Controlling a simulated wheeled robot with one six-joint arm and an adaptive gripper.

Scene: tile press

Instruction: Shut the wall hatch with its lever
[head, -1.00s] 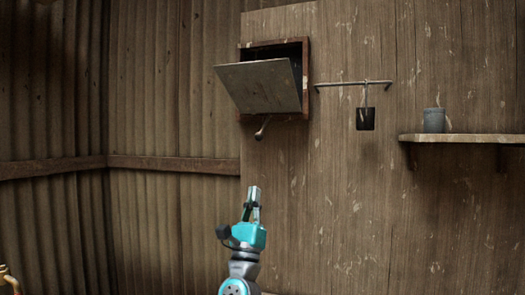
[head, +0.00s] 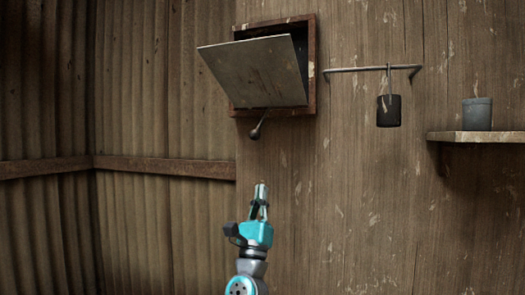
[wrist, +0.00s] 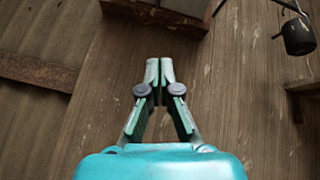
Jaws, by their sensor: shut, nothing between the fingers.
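The wall hatch is a reddish-brown box frame (head: 311,65) on the plank wall, with a grey metal flap (head: 256,73) tilted out from it, so it stands open. A small lever with a dark round knob (head: 255,134) hangs below the frame's lower edge. My gripper (head: 261,188) is below the lever, apart from it, pointing up. In the wrist view my gripper (wrist: 160,64) is shut and empty. The lower part of the hatch frame (wrist: 165,12) shows at the top of the wrist view; the flap cannot be made out there.
Right of the hatch, a dark mug-like container (head: 388,111) hangs from a metal rail (head: 350,69). A wooden shelf (head: 480,136) at the right holds a grey cup (head: 477,114). A corrugated wall with a brown beam (head: 165,167) is at left. The wall below the hatch is clear.

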